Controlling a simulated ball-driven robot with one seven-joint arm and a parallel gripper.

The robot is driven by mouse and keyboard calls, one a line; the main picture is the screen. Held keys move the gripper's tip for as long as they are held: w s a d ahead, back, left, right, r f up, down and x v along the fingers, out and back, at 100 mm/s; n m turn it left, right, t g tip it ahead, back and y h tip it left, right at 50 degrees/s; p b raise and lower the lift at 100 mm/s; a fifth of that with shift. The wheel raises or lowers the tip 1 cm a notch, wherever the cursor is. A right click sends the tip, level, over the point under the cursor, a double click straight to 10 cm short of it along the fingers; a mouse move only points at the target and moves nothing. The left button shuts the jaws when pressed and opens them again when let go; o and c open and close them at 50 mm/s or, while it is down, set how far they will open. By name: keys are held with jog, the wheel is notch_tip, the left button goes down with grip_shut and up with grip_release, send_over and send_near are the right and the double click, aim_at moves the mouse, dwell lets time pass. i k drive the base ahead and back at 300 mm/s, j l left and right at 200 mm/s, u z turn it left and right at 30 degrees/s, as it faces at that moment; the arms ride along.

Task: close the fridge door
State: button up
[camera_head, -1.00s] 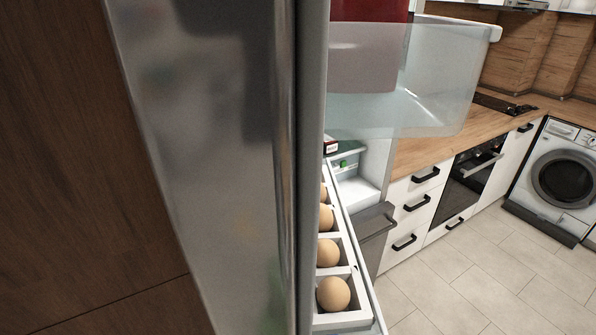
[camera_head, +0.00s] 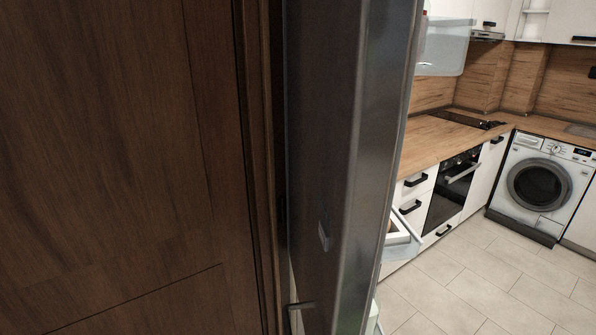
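The fridge door (camera_head: 350,170) stands open and fills the middle of the head view, seen almost edge-on with its dark grey outer face towards me. Part of a clear door bin (camera_head: 445,48) shows beyond its edge at the top. A lower door shelf (camera_head: 402,238) juts out past the same edge. A small part of a handle (camera_head: 300,306) shows at the bottom beside the door. The fridge interior is hidden behind the door. My gripper is not in view.
A dark wooden panel (camera_head: 120,170) fills the left side, close to the door. To the right are the wooden counter (camera_head: 440,135), oven (camera_head: 455,188) and washing machine (camera_head: 540,185). The tiled floor (camera_head: 480,285) at lower right is clear.

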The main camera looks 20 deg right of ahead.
aim_at(350, 67)
jog(key=i+j+z, duration=0.1)
jog(key=j, duration=0.75)
jog(key=i+j, duration=0.1)
jog(key=j, duration=0.75)
jog(key=z, duration=0.05)
